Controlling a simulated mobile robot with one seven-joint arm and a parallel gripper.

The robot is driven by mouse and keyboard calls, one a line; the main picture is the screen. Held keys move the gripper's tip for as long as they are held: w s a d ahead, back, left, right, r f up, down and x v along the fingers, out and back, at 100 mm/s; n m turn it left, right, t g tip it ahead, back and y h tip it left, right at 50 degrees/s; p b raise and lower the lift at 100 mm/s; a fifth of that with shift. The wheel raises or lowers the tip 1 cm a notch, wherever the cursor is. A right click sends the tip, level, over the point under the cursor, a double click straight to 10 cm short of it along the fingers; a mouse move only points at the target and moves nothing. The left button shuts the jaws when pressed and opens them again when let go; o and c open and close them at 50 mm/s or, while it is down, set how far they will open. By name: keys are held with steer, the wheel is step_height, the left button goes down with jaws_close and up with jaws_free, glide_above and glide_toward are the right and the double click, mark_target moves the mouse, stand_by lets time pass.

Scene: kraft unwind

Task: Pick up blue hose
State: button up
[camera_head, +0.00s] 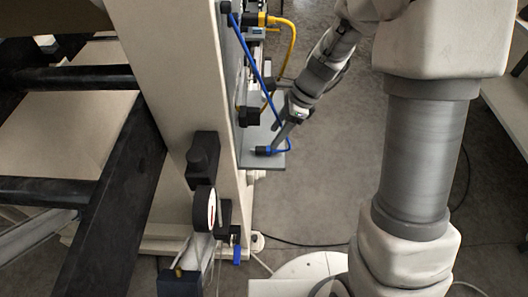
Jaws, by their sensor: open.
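The blue hose (253,62) runs from a fitting near the top of the beige machine frame down along its right side. Its lower part curves round to a blue end fitting (263,150) over a grey plate. My gripper (277,143) points down and left, with its fingertips just above the plate beside the hose's lower end. The jaws are open, but the gap between them is too small to make out here. I cannot tell whether the fingers touch the hose. The gripper covers a short part of the hose.
The beige upright (180,70) stands close to the left of my gripper. A yellow hose (291,48) and black fittings are on its right side. The grey plate (268,164) sticks out below the gripper. A round gauge (205,209) stands lower left. Open floor lies to the right.

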mark_target(268, 148)
steer(key=b+x, duration=0.2)
steer(key=x, duration=0.3)
steer(key=shift+f, duration=0.45)
steer(key=shift+d, duration=0.1)
jaws_close()
